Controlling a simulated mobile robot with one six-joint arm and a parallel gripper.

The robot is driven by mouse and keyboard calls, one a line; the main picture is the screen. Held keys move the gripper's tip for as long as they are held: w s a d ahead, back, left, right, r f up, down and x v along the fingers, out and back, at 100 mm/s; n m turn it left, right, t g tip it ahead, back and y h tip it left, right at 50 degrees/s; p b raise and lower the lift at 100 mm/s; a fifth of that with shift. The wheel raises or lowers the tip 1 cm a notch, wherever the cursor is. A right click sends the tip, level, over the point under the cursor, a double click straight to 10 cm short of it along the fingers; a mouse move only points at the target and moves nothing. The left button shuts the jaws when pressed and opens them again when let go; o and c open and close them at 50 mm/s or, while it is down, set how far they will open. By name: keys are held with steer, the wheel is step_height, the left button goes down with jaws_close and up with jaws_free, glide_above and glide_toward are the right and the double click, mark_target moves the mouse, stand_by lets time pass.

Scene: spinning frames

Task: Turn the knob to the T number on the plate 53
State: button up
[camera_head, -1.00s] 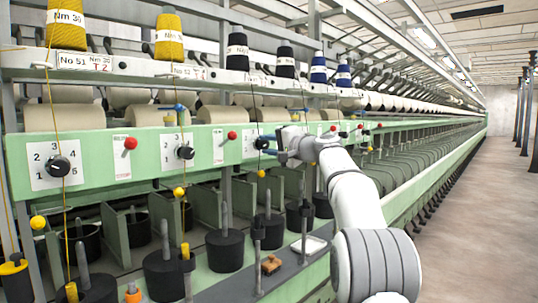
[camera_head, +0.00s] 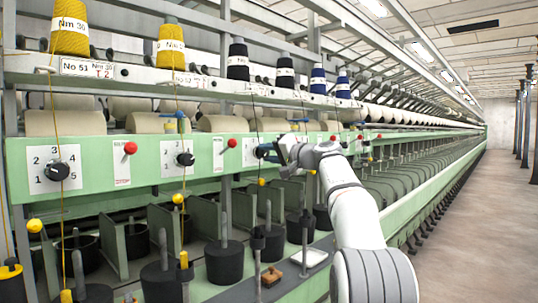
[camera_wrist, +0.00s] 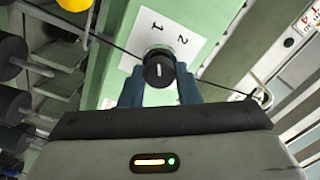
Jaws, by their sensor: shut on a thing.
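The third round black knob (camera_wrist: 158,70) sits between my blue fingers on a white dial plate (camera_wrist: 178,32), with 1 and 2 readable in the wrist view. Its white pointer mark shows on its face; other dial numbers are hidden. My gripper (camera_wrist: 160,85) is shut on this knob. In the head view my gripper (camera_head: 268,152) is at the green panel (camera_head: 110,160), mostly hiding the knob. The label strip (camera_head: 255,91) above is too small to read there. A label at the far left (camera_head: 88,67) reads No 51, T 2.
Two other knobs, one at the left (camera_head: 57,172) and one in the middle (camera_head: 186,159), sit on their own dials. Red ball-tipped levers (camera_head: 130,148) stick out between them. Yarn strands hang in front of the panel. The aisle floor (camera_head: 480,230) at right is clear.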

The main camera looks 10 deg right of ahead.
steer(key=o, duration=0.9)
steer(key=shift+f, duration=0.1)
steer(key=shift+o, duration=0.2)
steer(key=b+v, duration=0.1)
steer(key=v, duration=0.6)
steer(key=shift+s+d, duration=0.25)
steer(key=shift+s, duration=0.1)
